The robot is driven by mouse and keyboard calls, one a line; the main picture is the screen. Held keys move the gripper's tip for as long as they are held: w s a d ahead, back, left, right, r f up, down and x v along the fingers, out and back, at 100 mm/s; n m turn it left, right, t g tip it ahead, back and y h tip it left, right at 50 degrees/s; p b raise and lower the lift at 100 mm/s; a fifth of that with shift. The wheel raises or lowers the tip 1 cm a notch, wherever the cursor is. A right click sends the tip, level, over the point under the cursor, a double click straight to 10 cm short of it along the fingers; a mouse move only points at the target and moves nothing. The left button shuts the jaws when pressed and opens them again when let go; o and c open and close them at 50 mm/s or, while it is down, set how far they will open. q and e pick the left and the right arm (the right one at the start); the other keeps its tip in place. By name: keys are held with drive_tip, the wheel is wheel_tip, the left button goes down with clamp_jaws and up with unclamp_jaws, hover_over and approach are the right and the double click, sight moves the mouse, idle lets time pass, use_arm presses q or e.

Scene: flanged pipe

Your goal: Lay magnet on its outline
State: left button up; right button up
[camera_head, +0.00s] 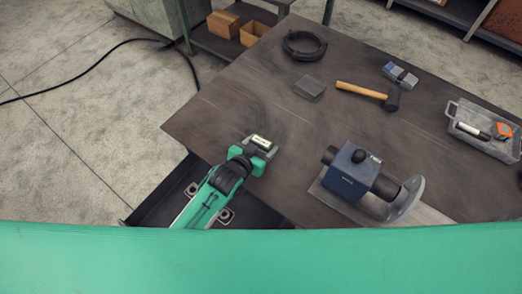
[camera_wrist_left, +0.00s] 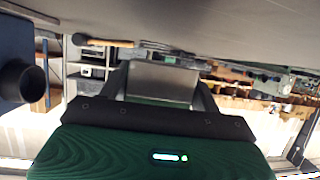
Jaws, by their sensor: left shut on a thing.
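My left gripper (camera_head: 262,146) reaches over the near left edge of the table and is shut on a small grey block with a pale label, which I take to be the magnet (camera_head: 261,141). In the left wrist view the magnet (camera_wrist_left: 162,80) is a smooth grey block between the two dark fingers. It is close to the table top; I cannot tell whether it touches. I cannot clearly make out an outline for it. My right gripper is not in view.
A blue box (camera_head: 350,175) sits around a flanged pipe (camera_head: 406,197) to the right. Behind are a grey square block (camera_head: 310,88), a black coil (camera_head: 304,44), a hammer (camera_head: 366,92) and a blue-grey item (camera_head: 400,74). The table's left-middle is clear.

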use_arm(q)
drive_tip(key=shift+f+p, duration=0.65)
drive_tip(key=shift+f, duration=1.3)
drive_tip(key=shift+f, duration=0.2)
drive_tip(key=o, duration=1.3)
drive_tip(key=shift+c, duration=0.2)
